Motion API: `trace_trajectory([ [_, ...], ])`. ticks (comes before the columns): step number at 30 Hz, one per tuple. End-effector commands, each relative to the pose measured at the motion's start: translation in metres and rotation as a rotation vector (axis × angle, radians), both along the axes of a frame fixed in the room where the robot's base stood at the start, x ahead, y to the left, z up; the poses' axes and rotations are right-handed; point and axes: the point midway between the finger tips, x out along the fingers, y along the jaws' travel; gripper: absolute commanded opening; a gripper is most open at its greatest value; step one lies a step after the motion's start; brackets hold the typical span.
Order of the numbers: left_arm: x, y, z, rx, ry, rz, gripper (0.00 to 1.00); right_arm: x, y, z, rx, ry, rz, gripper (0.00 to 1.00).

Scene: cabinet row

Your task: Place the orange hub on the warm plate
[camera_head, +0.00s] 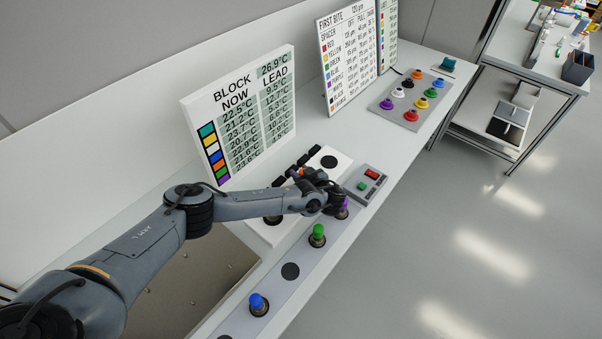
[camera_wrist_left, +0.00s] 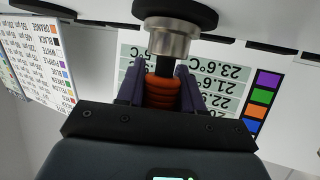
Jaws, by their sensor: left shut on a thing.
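My left gripper (camera_head: 300,174) reaches in from the left, over the white block (camera_head: 262,232) with black discs. It is shut on the orange hub (camera_head: 294,173). In the left wrist view the hub's ribbed orange grip (camera_wrist_left: 162,92) sits between the two purple fingers (camera_wrist_left: 162,88), with a metal collar (camera_wrist_left: 168,38) and a black disc (camera_wrist_left: 176,12) beyond it. I cannot tell whether the hub touches the surface. I cannot tell which place is the warm plate. A board (camera_head: 242,115) headed BLOCK NOW and LEAD lists temperatures beside colour squares. My right gripper is not in view.
A grey strip in front carries a purple hub (camera_head: 343,212), a green hub (camera_head: 317,235), a bare black disc (camera_head: 290,271) and a blue hub (camera_head: 258,303). A button box (camera_head: 367,185) stands right of the gripper. A tray (camera_head: 385,112) of several coloured pieces lies further back.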

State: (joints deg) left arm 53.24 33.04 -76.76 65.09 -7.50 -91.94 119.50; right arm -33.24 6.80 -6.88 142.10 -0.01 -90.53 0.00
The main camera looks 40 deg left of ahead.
Motion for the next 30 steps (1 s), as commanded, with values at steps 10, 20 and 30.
trace_trajectory([
  [10, 0.000, 0.000, -0.003, 0.000, 0.001, 0.000, 0.62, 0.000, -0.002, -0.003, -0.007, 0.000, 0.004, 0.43],
  [20, 0.000, -0.001, 0.004, 0.000, 0.000, -0.001, 0.62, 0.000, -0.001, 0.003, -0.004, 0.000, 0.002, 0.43],
  [30, -0.018, -0.047, 0.023, -0.002, -0.001, -0.004, 0.62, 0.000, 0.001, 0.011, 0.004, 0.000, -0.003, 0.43],
])
